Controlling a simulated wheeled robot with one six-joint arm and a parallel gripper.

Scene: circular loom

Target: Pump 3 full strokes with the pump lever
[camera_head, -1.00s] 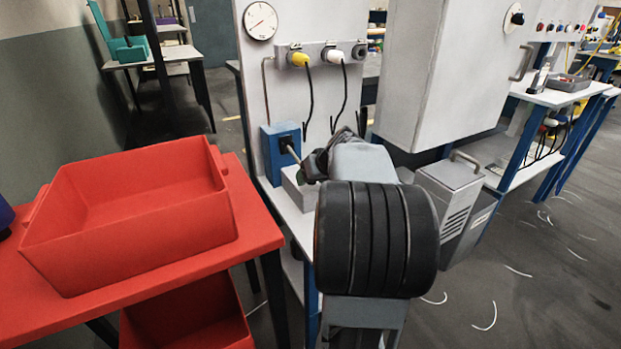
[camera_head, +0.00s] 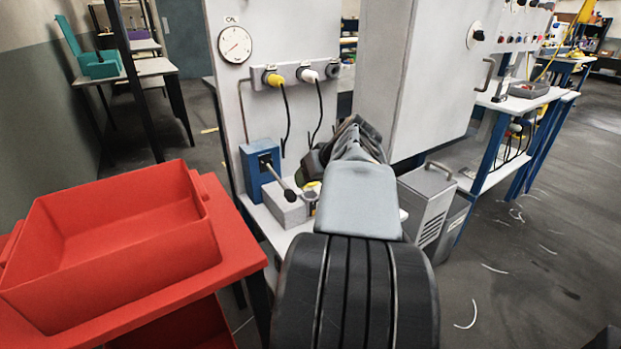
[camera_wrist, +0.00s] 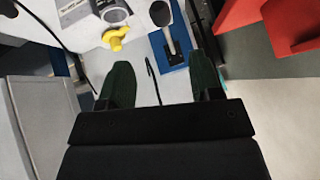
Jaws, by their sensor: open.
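The pump is a blue box (camera_head: 258,165) on the white bench. Its lever (camera_head: 278,180) slants down to the right and ends in a dark knob (camera_head: 289,196) above a grey block (camera_head: 283,208). My gripper (camera_head: 312,165) is right of the lever, apart from it, and partly hidden by my own arm. In the wrist view my gripper (camera_wrist: 158,62) is open and empty, fingers spread. There the lever knob (camera_wrist: 161,13) and the blue pump box (camera_wrist: 182,70) show beyond the fingers, nearer the right finger; nothing is gripped.
A dial gauge (camera_head: 235,45) and a strip with yellow and white plugs (camera_head: 290,75) with hanging black cables are on the panel behind. A red bin (camera_head: 110,240) stands on a red table at left. A grey cabinet (camera_head: 425,205) is to the right.

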